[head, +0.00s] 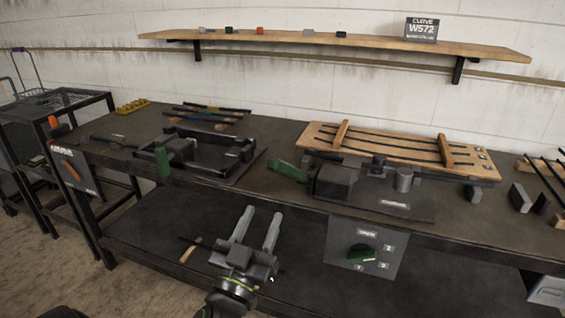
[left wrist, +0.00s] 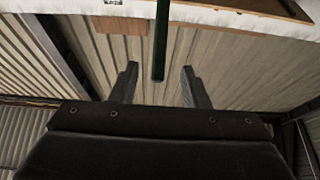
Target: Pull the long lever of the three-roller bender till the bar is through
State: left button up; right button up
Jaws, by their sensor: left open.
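The bender (head: 385,200) sits on the right half of the bench, a dark block and grey cylinder on a plate. A lever with a green grip (head: 285,169) sticks out to its left. A dark straight piece (head: 445,174) runs along its right side; I cannot tell whether this is the bar. My left gripper (head: 258,217) is open and empty in front of the bench, lower in the picture than the green grip. In the left wrist view, a dark green rod (left wrist: 161,40) shows between the spread fingers (left wrist: 158,85), with gaps on both sides. My right gripper is not in view.
Another machine (head: 245,152) with an upright green handle (head: 162,161) stands on the left of the bench. A wooden rack (head: 320,141) of dark bars lies behind the bender. A panel (head: 385,238) with a green knob hangs from the bench front. A lower shelf (head: 150,228) runs underneath.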

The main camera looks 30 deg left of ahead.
aim_at(283, 168)
pick_arm(q)
jog(key=p+x, duration=0.3)
jog(key=x, duration=1)
jog(key=shift+w+a+p, duration=0.1)
jog(key=shift+p, duration=0.2)
grip_shut()
